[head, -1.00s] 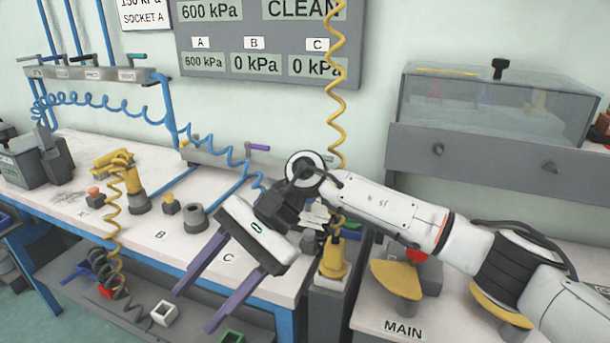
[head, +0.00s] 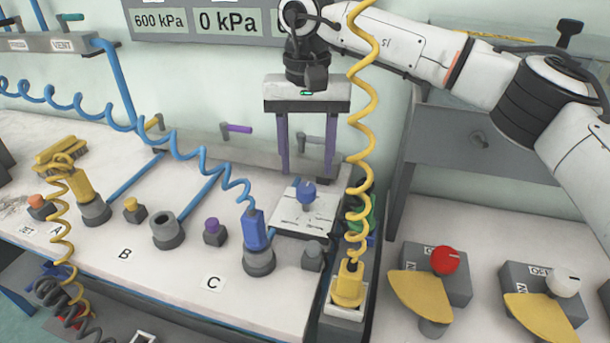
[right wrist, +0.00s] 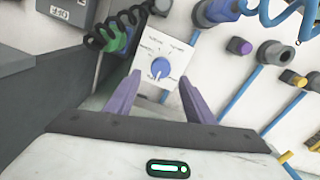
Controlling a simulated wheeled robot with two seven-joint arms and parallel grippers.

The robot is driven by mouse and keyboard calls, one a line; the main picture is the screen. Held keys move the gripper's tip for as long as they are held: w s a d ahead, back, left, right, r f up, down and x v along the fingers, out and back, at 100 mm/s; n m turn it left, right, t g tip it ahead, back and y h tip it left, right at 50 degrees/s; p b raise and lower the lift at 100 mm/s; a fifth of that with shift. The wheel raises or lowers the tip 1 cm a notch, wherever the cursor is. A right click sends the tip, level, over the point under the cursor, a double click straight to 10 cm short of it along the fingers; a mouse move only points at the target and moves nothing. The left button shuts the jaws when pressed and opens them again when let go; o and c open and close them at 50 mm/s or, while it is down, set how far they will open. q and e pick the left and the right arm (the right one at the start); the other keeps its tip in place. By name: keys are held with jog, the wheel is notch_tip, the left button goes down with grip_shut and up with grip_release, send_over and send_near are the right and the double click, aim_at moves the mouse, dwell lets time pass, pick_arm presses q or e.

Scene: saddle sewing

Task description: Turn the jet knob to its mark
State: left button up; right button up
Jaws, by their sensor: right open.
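The jet knob, a blue knob (head: 306,194), sits on a white dial plate (head: 318,213) with dark markings around it, at the back right of the bench. In the right wrist view the blue knob (right wrist: 160,68) has a white pointer line and lies ahead, between my finger lines. The printed words are too small to read. My right gripper (head: 306,176) is open and points down, with its two purple fingers above and behind the dial plate in the head view. Nothing is between the fingers (right wrist: 152,92). My left gripper is not in view.
A blue connector (head: 256,232) with a coiled hose stands left of the dial. A yellow coiled hose (head: 362,130) hangs close on the right, down to a yellow connector (head: 348,283). A grey button (head: 313,255) is in front. Red (head: 446,260) and white knobs (head: 564,281) are further right.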

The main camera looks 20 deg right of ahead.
aim_at(306, 186)
notch_tip(306, 186, down, 4)
jog(key=shift+f, duration=0.3)
jog(key=shift+w+f, duration=0.1)
jog(key=shift+f, duration=0.1)
jog(key=c, duration=1.1)
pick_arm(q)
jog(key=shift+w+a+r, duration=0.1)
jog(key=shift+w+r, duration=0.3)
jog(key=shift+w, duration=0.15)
pick_arm(e)
jog(key=shift+o, duration=0.2)
